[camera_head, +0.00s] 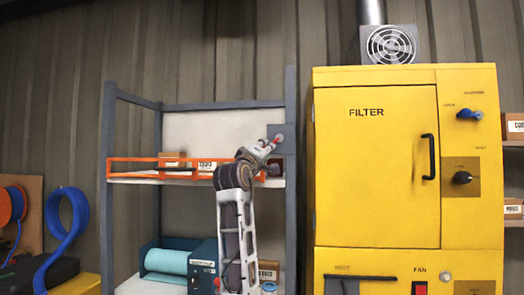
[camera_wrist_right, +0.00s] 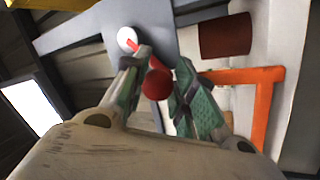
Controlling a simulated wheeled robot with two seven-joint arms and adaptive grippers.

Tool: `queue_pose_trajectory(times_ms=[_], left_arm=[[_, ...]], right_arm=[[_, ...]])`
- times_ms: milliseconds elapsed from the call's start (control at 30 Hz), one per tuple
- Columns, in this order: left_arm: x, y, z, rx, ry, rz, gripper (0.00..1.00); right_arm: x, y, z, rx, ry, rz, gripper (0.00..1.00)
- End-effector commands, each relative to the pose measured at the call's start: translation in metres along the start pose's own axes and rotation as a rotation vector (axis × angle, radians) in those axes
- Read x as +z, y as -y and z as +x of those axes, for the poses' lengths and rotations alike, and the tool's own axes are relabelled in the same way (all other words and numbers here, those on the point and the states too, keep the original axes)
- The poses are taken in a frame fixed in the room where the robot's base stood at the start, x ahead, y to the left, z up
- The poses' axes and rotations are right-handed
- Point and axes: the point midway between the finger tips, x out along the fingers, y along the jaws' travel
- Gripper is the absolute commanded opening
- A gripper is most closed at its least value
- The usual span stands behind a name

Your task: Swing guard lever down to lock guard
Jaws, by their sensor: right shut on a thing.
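The guard lever (camera_head: 278,138) is a short red lever on a grey plate (camera_head: 286,132) at the shelf's right post. In the right wrist view, the lever (camera_wrist_right: 135,47) runs from a white round pivot (camera_wrist_right: 127,37) to a red knob (camera_wrist_right: 157,85). My right gripper (camera_head: 268,145) is at the lever in the head view. In the wrist view its fingers (camera_wrist_right: 162,78) are on either side of the knob end, shut on it. The orange guard (camera_head: 142,160) lies across the front of the shelf; part of it shows in the wrist view (camera_wrist_right: 262,112). My left gripper is not in view.
A yellow filter cabinet (camera_head: 375,200) stands close to the right of the shelf. The lower shelf carries a teal machine with a light roll (camera_head: 167,261). A blue hose (camera_head: 68,225) hangs at left. A dark red cylinder (camera_wrist_right: 225,36) is near the gripper in the wrist view.

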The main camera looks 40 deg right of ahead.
Motion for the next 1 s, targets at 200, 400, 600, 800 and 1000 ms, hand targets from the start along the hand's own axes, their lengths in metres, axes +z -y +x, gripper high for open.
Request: queue_pose_trajectory(times_ms=[200,400,600,800,1000], left_arm=[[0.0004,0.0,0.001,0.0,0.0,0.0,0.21],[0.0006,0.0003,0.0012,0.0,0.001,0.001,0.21],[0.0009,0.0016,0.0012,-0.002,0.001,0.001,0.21],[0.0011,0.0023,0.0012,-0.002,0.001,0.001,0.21],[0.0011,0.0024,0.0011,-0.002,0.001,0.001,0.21]], right_arm=[[0.0065,0.0003,-0.0006,0.004,-0.038,-0.093,0.0],[0.0092,0.0004,-0.0007,0.004,-0.056,-0.138,0.0],[0.01,0.0001,-0.0007,0.004,-0.062,-0.151,0.0],[0.0098,-0.0001,-0.0006,0.004,-0.062,-0.151,0.0],[0.0099,0.0,-0.0006,0.004,-0.062,-0.151,0.39]])
